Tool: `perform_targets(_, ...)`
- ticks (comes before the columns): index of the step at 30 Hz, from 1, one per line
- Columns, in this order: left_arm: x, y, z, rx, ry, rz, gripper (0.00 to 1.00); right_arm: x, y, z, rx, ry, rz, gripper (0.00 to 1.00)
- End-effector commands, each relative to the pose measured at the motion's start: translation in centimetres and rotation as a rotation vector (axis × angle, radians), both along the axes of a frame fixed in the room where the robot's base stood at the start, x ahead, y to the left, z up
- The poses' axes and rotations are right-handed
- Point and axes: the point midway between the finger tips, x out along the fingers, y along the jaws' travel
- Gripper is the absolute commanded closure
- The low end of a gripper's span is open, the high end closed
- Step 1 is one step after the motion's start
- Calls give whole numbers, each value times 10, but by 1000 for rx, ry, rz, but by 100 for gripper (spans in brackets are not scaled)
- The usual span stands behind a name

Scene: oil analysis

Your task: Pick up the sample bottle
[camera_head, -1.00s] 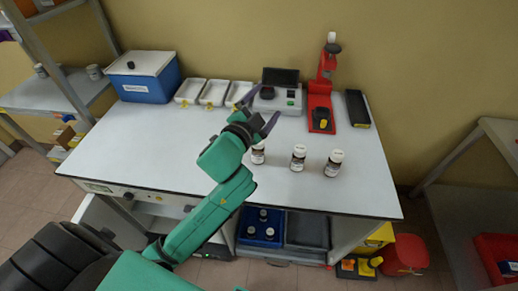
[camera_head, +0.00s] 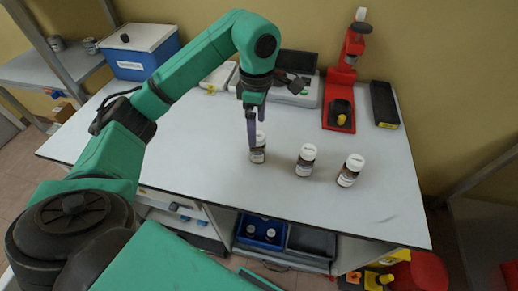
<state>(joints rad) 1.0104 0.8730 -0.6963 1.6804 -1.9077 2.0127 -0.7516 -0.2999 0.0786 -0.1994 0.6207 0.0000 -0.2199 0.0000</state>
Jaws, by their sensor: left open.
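Three small brown sample bottles with white caps and white labels stand upright in a row on the white table: the left one (camera_head: 258,154), the middle one (camera_head: 306,160) and the right one (camera_head: 350,171). My left gripper (camera_head: 256,134) points down at the left bottle. Its two purple fingers are apart, and one finger covers part of that bottle's left side and cap. Whether the fingers touch the bottle cannot be told. The other two bottles are clear of the gripper. My right gripper is out of view.
A blue box with a white lid (camera_head: 143,60) stands at the back left. A red device (camera_head: 345,75) and a dark tray (camera_head: 384,104) stand at the back right. White trays (camera_head: 218,77) are partly behind my arm. The table's front right (camera_head: 370,215) is clear.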

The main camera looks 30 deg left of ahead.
Motion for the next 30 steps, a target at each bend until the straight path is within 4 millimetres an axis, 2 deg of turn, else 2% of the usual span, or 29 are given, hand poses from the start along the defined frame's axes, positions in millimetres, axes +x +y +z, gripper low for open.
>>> perform_targets(1, -1, -1, -13, -2, 7, -2, 5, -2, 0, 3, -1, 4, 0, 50)
perform_targets(3, -1, 0, -28, -1, 5, -2, 5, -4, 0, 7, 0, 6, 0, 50)
perform_targets(8, -1, -1, -48, -3, 2, -1, 5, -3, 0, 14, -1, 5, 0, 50)
perform_targets(11, -1, -1, -63, -3, 5, -2, 5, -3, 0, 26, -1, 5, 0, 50)
perform_targets(15, -1, -1, -91, -4, 1, -2, 5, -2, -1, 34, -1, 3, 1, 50)
perform_targets(22, 0, -1, -99, -3, -3, -2, 5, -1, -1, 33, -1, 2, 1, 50)
perform_targets(23, 0, -1, -99, -3, -3, -2, 9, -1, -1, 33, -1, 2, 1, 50)
perform_targets(24, 0, -1, -99, -3, -3, -2, 24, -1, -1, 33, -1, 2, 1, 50)
perform_targets(26, 0, -1, -99, -3, -3, -2, 47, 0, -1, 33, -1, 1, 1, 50)
perform_targets(27, 0, -1, -99, -3, -3, -2, 62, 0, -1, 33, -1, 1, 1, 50)
perform_targets(29, 0, -1, -99, -4, -3, -2, 85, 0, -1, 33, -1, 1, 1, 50)
perform_targets(30, 0, -1, -99, -4, -3, -2, 100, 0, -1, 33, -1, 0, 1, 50)
